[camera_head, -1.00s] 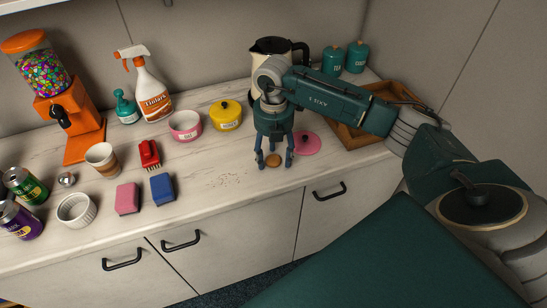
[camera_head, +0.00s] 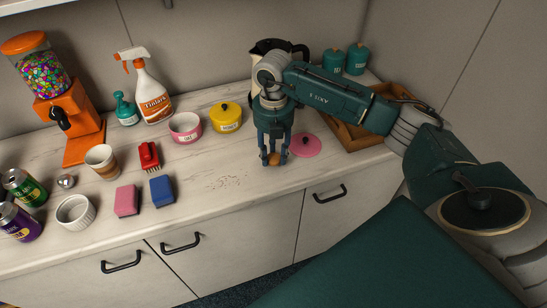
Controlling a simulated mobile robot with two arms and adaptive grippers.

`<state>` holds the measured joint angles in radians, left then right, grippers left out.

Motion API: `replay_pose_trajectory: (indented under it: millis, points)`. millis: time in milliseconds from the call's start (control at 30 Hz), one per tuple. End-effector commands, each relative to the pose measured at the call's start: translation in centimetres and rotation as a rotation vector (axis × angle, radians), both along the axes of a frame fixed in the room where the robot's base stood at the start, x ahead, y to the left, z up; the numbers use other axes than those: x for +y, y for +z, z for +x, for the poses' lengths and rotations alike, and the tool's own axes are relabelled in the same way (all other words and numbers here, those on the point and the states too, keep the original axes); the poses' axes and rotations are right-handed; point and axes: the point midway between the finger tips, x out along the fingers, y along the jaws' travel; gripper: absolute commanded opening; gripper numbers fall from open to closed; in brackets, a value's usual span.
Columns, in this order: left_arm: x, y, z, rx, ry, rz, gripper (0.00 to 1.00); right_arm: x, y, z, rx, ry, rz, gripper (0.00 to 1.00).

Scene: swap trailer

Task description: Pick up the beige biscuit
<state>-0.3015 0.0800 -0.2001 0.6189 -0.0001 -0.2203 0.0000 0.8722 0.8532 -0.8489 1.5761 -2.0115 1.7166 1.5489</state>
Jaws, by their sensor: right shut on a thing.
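The beige biscuit (camera_head: 274,159), a small brown-tan round piece, is between the fingertips of my right gripper (camera_head: 273,160). The gripper points down at the front part of the counter and is shut on the biscuit, which looks tilted up. I cannot tell whether the biscuit still touches the counter. My left gripper is not in view.
A pink lid (camera_head: 305,146) lies just right of the gripper. A yellow pot (camera_head: 226,119), a pink bowl (camera_head: 185,128), a blue sponge (camera_head: 162,191) and a pink sponge (camera_head: 126,201) stand to the left. A kettle (camera_head: 270,47) and a wooden tray (camera_head: 352,139) are behind. Crumbs lie on the counter (camera_head: 225,225).

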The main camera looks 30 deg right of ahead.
Motion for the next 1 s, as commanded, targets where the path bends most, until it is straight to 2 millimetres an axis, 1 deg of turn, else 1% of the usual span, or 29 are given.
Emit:
replay_pose_trajectory:
  millis: [167, 367, 400, 467, 500, 533, 633, 733, 833, 1000]
  points:
    - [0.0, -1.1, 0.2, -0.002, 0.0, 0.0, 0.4, 0.0, 3.6, 0.2, -0.009, 0.002, 0.001, 0.21]
    - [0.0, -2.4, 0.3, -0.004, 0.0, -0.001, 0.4, 0.1, 9.9, 0.2, -0.011, 0.002, 0.001, 0.21]
    - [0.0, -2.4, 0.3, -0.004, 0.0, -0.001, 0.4, 0.0, 11.3, 0.2, -0.011, 0.001, 0.001, 0.21]
    - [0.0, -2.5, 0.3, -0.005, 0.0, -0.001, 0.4, 0.0, 12.9, 0.1, -0.009, 0.001, 0.0, 0.21]
    - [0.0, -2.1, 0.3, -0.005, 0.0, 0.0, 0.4, -0.1, 14.1, 0.1, -0.006, 0.0, -0.002, 0.21]
    - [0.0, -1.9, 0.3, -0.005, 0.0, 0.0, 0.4, -0.1, 14.7, 0.1, -0.006, 0.0, -0.002, 0.21]
    - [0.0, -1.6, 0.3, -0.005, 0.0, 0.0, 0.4, -0.1, 16.3, 0.0, -0.005, -0.001, -0.002, 0.21]
    - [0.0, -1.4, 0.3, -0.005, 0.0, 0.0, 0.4, 0.0, 17.4, 0.0, -0.003, 0.0, -0.002, 0.21]
    - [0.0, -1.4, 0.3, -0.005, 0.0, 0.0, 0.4, 0.0, 18.0, 0.0, -0.002, 0.0, 0.0, 0.21]
    - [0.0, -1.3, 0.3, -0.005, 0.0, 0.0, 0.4, 0.0, 18.4, 0.0, 0.0, 0.0, 0.0, 0.21]
